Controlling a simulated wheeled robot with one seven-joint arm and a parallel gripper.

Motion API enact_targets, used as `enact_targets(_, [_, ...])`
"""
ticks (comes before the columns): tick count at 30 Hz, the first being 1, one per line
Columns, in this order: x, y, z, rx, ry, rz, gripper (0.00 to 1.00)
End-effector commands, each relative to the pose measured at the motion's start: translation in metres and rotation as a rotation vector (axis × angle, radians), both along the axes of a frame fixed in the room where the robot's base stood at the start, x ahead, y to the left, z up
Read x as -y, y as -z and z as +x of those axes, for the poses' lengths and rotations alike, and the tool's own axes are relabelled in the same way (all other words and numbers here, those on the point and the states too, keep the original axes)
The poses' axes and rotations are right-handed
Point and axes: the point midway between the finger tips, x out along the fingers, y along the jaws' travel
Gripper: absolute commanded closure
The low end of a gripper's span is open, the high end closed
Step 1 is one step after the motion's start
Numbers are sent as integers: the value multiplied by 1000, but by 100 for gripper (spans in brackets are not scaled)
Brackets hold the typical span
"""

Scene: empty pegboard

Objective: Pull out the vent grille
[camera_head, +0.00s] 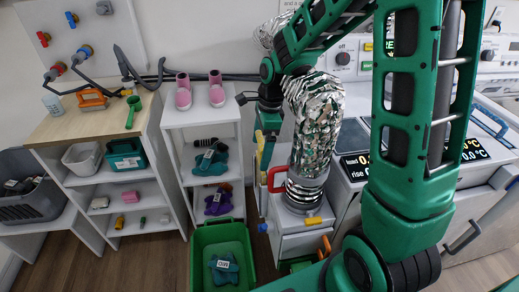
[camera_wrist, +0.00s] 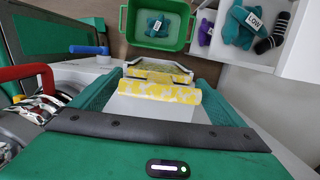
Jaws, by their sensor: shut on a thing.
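My gripper (camera_head: 263,150) reaches down beside a silver foil duct (camera_head: 313,130) on a small white cabinet (camera_head: 305,245). In the wrist view my gripper (camera_wrist: 158,82) shows two yellow-and-white patterned bars close together with a pale metal frame around the far one. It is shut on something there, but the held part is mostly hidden. I cannot clearly make out the vent grille. A red handle (camera_head: 275,180) stands at the duct's base, just below and right of the gripper.
A green bin (camera_head: 222,240) stands on the floor below the gripper. A machine with displays is at the right, beyond my arm. A blue handle (camera_wrist: 88,49) shows in the wrist view.

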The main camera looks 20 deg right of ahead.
Motion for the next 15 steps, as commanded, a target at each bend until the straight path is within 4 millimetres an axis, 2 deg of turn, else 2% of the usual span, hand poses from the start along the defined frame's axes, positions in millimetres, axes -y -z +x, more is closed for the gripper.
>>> enact_targets(15, [0,-23,1,2,0,0,34])
